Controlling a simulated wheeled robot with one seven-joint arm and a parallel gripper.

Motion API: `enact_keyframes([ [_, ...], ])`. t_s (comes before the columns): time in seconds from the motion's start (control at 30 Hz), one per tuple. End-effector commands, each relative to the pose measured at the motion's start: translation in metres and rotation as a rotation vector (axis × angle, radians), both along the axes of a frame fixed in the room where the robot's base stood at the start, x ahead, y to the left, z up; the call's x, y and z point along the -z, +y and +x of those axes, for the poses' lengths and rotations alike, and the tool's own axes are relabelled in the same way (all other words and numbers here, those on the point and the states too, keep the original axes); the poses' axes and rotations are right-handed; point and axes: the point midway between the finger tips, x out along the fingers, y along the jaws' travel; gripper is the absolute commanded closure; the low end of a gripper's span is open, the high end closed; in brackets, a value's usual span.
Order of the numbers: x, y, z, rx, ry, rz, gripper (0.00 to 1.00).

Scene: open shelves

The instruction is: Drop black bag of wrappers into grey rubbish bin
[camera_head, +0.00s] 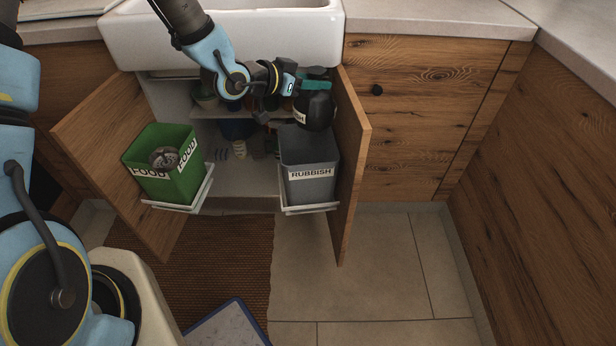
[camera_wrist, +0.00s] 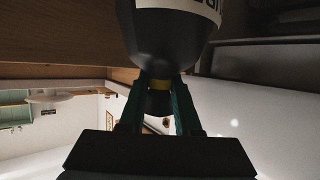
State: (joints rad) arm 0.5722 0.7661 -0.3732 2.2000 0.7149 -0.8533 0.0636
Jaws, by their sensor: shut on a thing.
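The black bag (camera_head: 316,112) hangs under my gripper (camera_head: 316,85) in the head view, directly above the grey rubbish bin (camera_head: 310,160) labelled RUBBISH. My gripper is shut on the bag's neck. In the wrist view the dark fingers of my gripper (camera_wrist: 160,84) pinch the neck at a yellow band, and the round black body of the bag (camera_wrist: 165,45) with a pale label lies beyond them. The bag's underside is close to the bin's rear rim; I cannot tell whether it touches. The inside of the bin is mostly hidden.
A green food bin (camera_head: 195,180) with a metallic item in it hangs on the left cabinet door (camera_head: 100,140). The right door (camera_head: 350,170) stands open beside the grey bin. Several items stand on the cabinet shelf behind.

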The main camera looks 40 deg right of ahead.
Motion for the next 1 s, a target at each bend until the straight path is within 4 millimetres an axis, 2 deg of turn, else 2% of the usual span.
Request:
enact_keyframes([
  [0.5, 0.053, 0.000, 0.000, 0.000, 0.001, 0.001, 1.00],
  [0.87, 0.057, 0.000, 0.000, -0.001, 0.001, 0.000, 1.00],
  [0.9, 0.057, 0.000, 0.000, -0.001, 0.001, 0.000, 0.66],
  [1.0, 0.057, 0.000, 0.000, -0.001, 0.001, 0.000, 0.55],
])
